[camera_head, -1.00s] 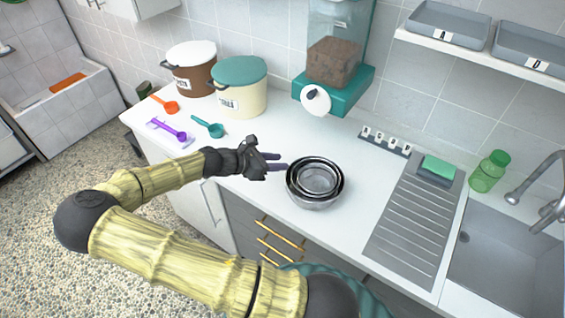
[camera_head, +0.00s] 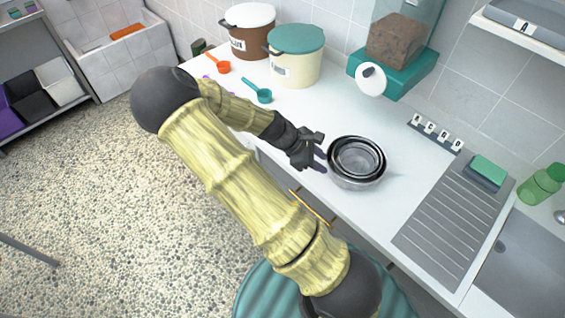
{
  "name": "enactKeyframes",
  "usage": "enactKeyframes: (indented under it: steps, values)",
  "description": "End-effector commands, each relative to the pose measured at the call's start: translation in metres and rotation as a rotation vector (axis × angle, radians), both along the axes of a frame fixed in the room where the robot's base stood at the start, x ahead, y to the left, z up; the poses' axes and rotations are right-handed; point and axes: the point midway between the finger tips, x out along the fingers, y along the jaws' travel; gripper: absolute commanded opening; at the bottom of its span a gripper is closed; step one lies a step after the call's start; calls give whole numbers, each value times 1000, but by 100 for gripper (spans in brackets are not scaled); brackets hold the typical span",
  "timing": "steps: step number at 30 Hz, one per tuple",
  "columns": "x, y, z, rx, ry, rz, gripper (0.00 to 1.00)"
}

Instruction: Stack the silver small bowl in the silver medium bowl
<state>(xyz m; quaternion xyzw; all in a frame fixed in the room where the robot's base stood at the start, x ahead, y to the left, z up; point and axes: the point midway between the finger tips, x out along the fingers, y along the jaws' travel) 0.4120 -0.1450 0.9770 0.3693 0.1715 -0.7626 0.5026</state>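A nest of silver bowls (camera_head: 357,178) stands on the white counter, right of the middle. The silver small bowl (camera_head: 357,158) shows as the innermost ring, inside the silver medium bowl (camera_head: 381,161), with a larger outer bowl around them. How deep the small bowl sits cannot be told. My gripper (camera_head: 322,160) is just left of the nest, apart from the small bowl, with its dark fingers spread and nothing seen between them. Whether a finger touches the outer bowl cannot be told.
A teal scoop (camera_head: 258,91) and an orange scoop (camera_head: 218,64) lie at the back left. Lidded cream (camera_head: 293,66) and brown (camera_head: 247,40) bins and a teal dispenser (camera_head: 395,72) stand behind. A ribbed drainboard (camera_head: 450,225) lies right. The counter between is clear.

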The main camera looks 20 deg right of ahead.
Motion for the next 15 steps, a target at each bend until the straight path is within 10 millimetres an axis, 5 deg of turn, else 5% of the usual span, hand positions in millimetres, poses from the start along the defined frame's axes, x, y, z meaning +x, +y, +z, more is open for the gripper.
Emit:
enactKeyframes:
  steps: [8, 15]
  values:
    - [-22, 41, 1, 216, -210, -276, 32]
    - [-32, 79, 25, 368, -382, -501, 32]
